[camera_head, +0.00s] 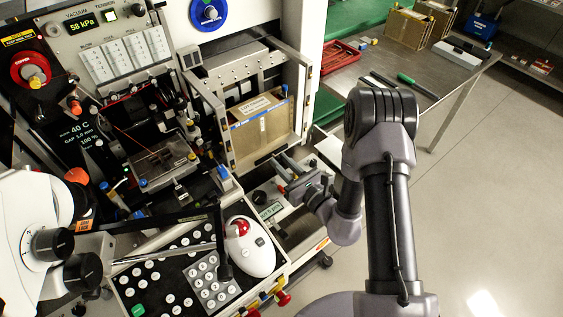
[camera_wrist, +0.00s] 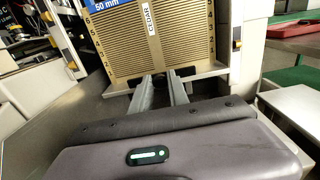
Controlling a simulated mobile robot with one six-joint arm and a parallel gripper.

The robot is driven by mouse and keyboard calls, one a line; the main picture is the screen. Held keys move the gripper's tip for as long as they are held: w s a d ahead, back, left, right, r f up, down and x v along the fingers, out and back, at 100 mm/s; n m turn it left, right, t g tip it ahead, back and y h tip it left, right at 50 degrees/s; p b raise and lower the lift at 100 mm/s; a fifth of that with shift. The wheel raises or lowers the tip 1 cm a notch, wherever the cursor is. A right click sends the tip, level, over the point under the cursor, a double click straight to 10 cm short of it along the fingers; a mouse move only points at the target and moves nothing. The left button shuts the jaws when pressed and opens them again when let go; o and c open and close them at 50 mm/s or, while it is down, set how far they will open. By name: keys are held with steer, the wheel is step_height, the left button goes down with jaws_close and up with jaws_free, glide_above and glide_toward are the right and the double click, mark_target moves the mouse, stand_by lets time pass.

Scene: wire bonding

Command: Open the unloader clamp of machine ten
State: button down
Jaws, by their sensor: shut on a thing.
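The unloader of the machine holds a brown ribbed magazine (camera_head: 262,128) with a blue label strip; it fills the top of the wrist view (camera_wrist: 150,45), upright between the unloader's pale side walls. My gripper (camera_head: 281,172) is in front of the magazine's foot. In the wrist view its two grey fingers (camera_wrist: 163,82) point forward and close on a small dark part at the magazine's lower front edge, the unloader clamp (camera_wrist: 174,74). The fingers hide most of the clamp, and its exact position cannot be told.
The bonding machine's stage (camera_head: 165,160) and the key panel with a white trackball mouse (camera_head: 250,249) stand left of my arm. A steel table (camera_head: 440,70) with a red tray (camera_head: 340,57) and cartons is behind at the right. The floor at right is clear.

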steer(key=shift+s+d, duration=0.1)
steer(key=shift+s, duration=0.1)
steer(key=c, duration=1.3)
jaws_free()
steer(key=shift+w, duration=0.15)
steer(key=p+v, duration=0.2)
steer(key=v, duration=1.5)
